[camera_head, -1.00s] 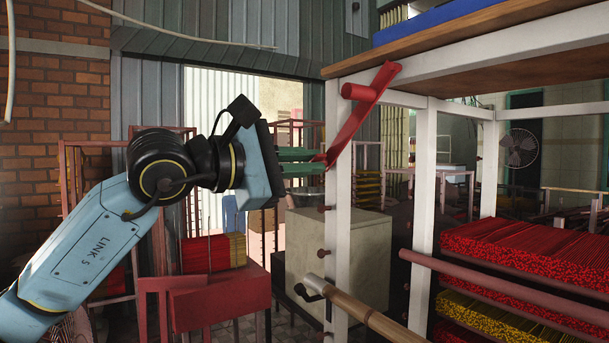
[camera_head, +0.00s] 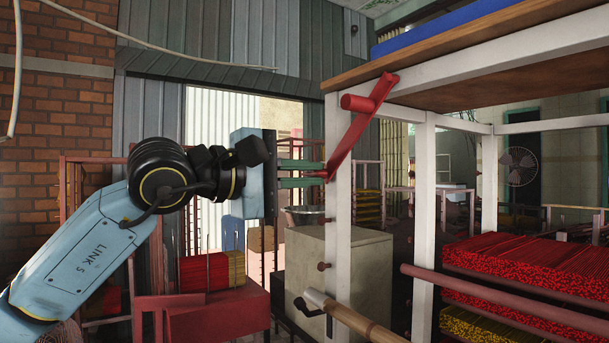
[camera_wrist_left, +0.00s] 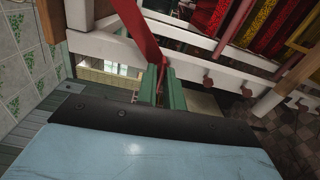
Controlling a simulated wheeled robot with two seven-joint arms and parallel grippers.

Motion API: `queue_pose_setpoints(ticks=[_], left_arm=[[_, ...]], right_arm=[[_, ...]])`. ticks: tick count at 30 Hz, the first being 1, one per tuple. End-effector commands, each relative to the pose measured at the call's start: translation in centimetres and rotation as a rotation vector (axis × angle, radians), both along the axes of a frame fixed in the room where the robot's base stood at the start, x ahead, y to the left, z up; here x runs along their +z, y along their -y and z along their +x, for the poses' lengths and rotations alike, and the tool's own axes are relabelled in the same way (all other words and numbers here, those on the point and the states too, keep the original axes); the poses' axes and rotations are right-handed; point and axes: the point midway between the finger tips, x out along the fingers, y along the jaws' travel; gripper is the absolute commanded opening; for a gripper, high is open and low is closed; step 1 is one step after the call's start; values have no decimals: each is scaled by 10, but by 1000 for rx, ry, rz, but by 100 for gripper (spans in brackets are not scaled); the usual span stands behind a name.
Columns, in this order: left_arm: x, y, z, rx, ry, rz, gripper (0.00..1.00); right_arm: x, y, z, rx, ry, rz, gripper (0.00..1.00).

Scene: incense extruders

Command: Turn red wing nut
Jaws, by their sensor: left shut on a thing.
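The red wing nut (camera_head: 358,125) is a long flat red bar with a round red stub, mounted on the white frame post under the table top's corner. It slants from upper right to lower left. My left gripper (camera_head: 325,174) has green fingers pointing right, shut on the bar's lower end. In the left wrist view the red wing nut (camera_wrist_left: 136,30) runs down to the green fingers (camera_wrist_left: 161,75) of my gripper; the exact contact is partly hidden. My right gripper is not in view.
The white frame (camera_head: 343,240) with its wooden top stands right of my gripper. Shelves of red sticks (camera_head: 530,265) lie at right. A beige box (camera_head: 340,270) is below, with a bamboo pole (camera_head: 350,317) in front. A red table (camera_head: 220,310) stands lower left.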

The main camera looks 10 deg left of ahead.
Motion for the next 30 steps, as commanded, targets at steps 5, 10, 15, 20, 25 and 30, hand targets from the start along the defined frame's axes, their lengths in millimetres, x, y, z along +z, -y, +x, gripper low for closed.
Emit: queue_pose_setpoints(ticks=[5,10,15,20,25,30], left_arm=[[0,0,0,-1,-1,0,0],[0,0,0,-1,-1,0,17],[0,0,0,-1,-2,-1,31],[0,0,0,0,-1,-1,31],[0,-7,-5,2,0,-1,31],[-1,-28,-26,5,0,-1,31]], right_arm=[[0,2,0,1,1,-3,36],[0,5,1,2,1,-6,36],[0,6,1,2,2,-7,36],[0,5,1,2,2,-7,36],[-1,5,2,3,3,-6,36],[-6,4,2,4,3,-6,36]])
